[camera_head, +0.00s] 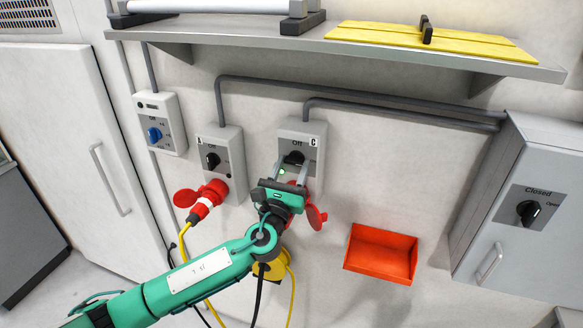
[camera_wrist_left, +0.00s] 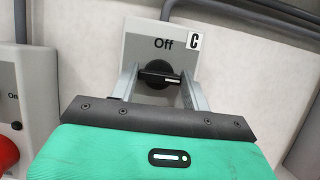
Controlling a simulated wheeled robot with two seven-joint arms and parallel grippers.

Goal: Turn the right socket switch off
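The right socket box (camera_head: 316,130) is a grey wall unit marked "C", with "Off" printed above its black rotary switch (camera_head: 294,158). The switch also shows in the left wrist view (camera_wrist_left: 153,74), its handle lying crosswise with a white mark toward the right end. My left gripper (camera_head: 292,170) is in front of this switch. Its two fingers are apart, one on each side of the knob; firm contact is not visible. The gripper hides the box's lower part and much of the red plug area below. My right gripper is not in view.
The left socket box (camera_head: 232,145), marked "L", with a red plug (camera_head: 207,198), stands close on the left. A blue-knobbed box (camera_head: 171,111) is further left. A shelf (camera_head: 360,50) overhangs above. An orange bin (camera_head: 383,233) and a grey cabinet (camera_head: 530,160) are to the right.

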